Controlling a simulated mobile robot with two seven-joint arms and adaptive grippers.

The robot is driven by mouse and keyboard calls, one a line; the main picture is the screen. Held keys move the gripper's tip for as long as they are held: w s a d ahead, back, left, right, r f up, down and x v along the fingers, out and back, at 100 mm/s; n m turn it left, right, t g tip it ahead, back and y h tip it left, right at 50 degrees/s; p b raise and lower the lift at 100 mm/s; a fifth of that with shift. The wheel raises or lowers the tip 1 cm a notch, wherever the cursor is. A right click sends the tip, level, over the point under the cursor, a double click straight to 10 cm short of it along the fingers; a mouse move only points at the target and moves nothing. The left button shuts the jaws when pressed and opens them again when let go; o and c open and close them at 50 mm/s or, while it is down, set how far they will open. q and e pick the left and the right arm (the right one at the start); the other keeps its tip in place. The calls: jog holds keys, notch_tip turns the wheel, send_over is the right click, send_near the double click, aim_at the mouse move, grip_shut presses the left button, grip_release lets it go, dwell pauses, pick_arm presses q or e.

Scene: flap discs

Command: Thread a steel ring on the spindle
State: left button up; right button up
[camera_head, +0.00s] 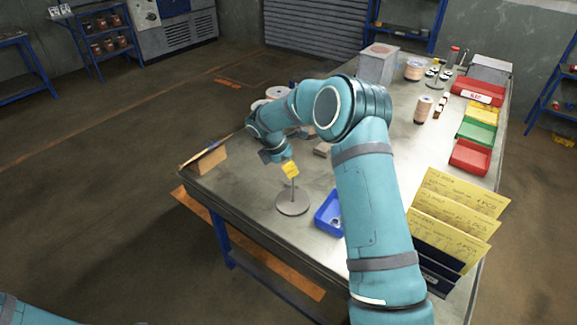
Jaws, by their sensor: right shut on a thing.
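The spindle (292,188) is a thin upright post on a round grey base (292,204), near the table's left edge. My right gripper (270,158) is just up and left of the spindle top in the picture. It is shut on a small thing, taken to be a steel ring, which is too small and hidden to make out. A blue bin (325,222) right of the spindle holds small grey pieces, possibly rings. My left gripper is out of view; only a bit of that arm shows at the lower left.
My right arm crosses the metal table (262,212) and hides its middle. Yellow cards (450,215) stand at the right front. Red (470,157), green and yellow bins line the right edge. A cardboard piece (208,161) stands at the left corner. Copper-coloured spools (423,107) stand farther back.

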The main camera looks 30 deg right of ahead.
jog(key=shift+f, duration=0.1)
dwell(0.3)
jog(key=shift+f+b, duration=2.4)
jog(key=shift+f, duration=1.85)
jog(key=shift+f+b, duration=1.05)
jog(key=shift+f, duration=0.75)
jog(key=o, duration=0.8)
jog(key=v, duration=1.2)
